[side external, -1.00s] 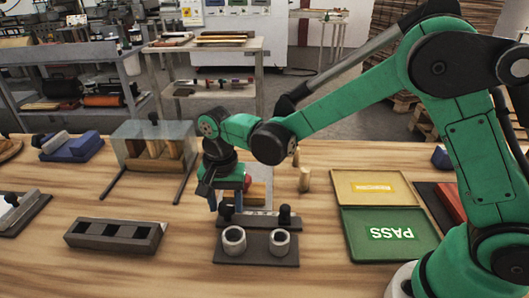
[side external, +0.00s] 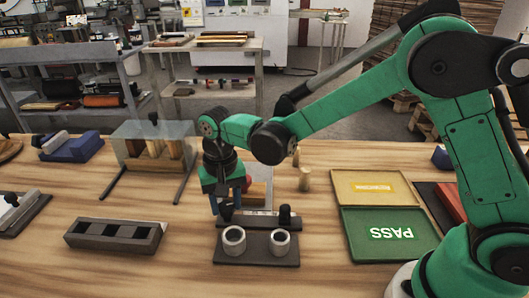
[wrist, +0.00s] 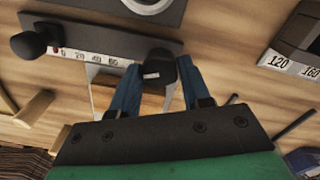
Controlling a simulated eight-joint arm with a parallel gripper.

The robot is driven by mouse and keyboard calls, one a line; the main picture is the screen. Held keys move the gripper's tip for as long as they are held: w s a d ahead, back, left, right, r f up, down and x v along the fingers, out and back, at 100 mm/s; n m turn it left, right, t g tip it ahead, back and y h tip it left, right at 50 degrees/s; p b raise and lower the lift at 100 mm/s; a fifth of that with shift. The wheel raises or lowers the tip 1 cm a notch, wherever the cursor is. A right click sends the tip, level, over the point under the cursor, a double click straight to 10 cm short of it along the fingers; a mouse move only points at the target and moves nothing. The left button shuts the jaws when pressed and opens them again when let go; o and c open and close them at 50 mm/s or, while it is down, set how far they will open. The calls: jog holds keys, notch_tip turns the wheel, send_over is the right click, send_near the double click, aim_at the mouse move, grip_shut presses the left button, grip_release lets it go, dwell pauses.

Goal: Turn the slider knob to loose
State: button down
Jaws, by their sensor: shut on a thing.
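The slider is a dark bar with a white number scale (wrist: 85,55), lying along the back of a dark plate (side external: 255,260). In the wrist view, the black slider knob (wrist: 157,70), with a small white mark on it, stands between my fingers. My gripper (wrist: 155,90) points down and is shut on this knob. In the side view, my gripper (side external: 232,203) is at the bar's left end and mostly hides the knob. A second black knob (side external: 285,213) stands at the bar's other end, and it also shows at left in the wrist view (wrist: 28,45).
Two pale ring-shaped cups (side external: 234,240) stand on the plate in front of the bar. A dark slotted block (side external: 115,236) lies to the left. A green PASS tray (side external: 390,250) and a yellow tray (side external: 345,187) lie to the right. Wooden pegs (side external: 305,180) stand behind.

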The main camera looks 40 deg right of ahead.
aim_at(226, 205)
jog(key=n, duration=0.6)
jog(key=shift+n, duration=0.3)
jog(key=n, duration=0.6)
jog(key=shift+n, duration=0.3)
jog(key=shift+c, duration=2.1)
grip_release()
jog(key=shift+r, duration=2.85)
